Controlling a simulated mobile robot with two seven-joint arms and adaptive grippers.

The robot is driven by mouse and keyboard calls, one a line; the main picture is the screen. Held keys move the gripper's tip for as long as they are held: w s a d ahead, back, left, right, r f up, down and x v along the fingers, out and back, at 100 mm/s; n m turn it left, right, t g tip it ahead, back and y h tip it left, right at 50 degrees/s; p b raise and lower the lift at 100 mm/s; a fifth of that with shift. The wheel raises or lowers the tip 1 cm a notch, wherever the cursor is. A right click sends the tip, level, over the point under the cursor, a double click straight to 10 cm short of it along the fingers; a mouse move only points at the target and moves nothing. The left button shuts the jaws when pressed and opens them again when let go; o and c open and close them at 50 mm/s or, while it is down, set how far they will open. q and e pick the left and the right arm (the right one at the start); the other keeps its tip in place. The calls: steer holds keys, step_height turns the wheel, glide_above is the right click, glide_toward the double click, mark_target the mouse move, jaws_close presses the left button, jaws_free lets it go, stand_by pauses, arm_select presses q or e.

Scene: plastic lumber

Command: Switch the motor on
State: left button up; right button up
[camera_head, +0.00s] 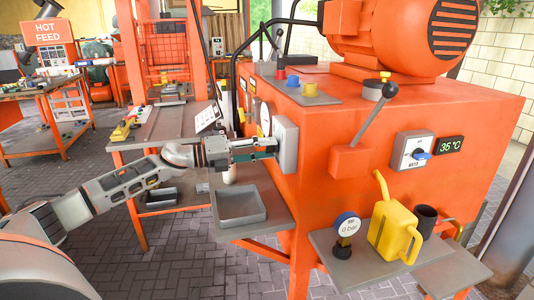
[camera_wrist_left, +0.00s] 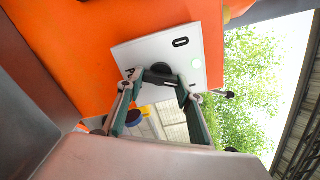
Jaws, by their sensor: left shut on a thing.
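A pale switch box (camera_head: 287,145) is mounted on the left side of the large orange machine (camera_head: 350,190). In the left wrist view its white plate (camera_wrist_left: 205,30) carries a 0 mark, a pale green round lamp and a black rotary knob (camera_wrist_left: 160,70). My left gripper (camera_head: 274,145) reaches in from the left up to the box. In the left wrist view its fingers (camera_wrist_left: 160,84) are shut on the black knob, one on each side. The knob's exact angle is partly hidden by the fingers. The orange finned motor (camera_head: 400,35) sits on top of the machine.
A yellow oil can (camera_head: 392,230) and a gauge (camera_head: 346,225) stand on the front shelf. A grey tray (camera_head: 240,206) lies below my arm.

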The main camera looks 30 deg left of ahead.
arm_select(q)
steer(key=shift+f+m+b, duration=0.15)
steer(key=shift+m+b, duration=0.25)
steer(key=shift+m, duration=0.4)
steer(key=o, duration=1.1)
steer(key=shift+c, duration=0.2)
steer(key=shift+o, duration=0.3)
steer(key=shift+a, duration=0.1)
steer(key=v, duration=1.2)
